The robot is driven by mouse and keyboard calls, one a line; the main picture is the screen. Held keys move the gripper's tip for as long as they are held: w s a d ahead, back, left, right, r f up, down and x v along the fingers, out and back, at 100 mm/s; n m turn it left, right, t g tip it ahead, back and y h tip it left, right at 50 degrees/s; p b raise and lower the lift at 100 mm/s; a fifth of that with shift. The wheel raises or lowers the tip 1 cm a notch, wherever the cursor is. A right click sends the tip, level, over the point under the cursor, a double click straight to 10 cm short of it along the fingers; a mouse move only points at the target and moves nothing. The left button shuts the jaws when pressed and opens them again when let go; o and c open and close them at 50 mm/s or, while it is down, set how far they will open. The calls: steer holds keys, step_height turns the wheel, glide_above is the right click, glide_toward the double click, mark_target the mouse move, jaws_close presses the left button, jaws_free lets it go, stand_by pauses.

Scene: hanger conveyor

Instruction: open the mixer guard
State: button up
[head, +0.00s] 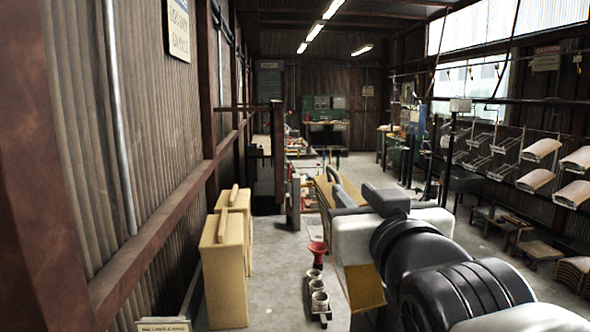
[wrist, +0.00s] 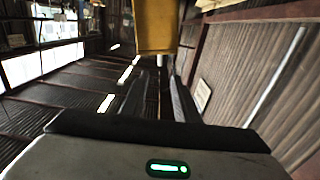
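My gripper (head: 338,186) reaches forward at the middle of the head view. In the wrist view its two dark fingers (wrist: 157,95) stand apart with nothing between them. A yellow panel (wrist: 155,27) shows beyond the fingertips at the top of the wrist view, apart from them. In the head view a yellow slanted piece (head: 323,192) lies just beside and behind the fingers, and another yellow face (head: 363,287) shows below my arm. I cannot tell which of these is the mixer guard. My arm hides much of that area.
Two yellow boxes (head: 226,265) stand on the floor at the left by the corrugated wall. A red funnel (head: 317,250) and several cups on a rack (head: 318,290) are low in the centre. Hangers with pale panels (head: 541,150) line the right. The floor right of centre is partly clear.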

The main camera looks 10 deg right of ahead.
mark_target(333, 169)
steer(key=w+p, duration=0.1)
steer(key=w, duration=1.4)
steer(key=shift+w, duration=0.15)
jaws_close()
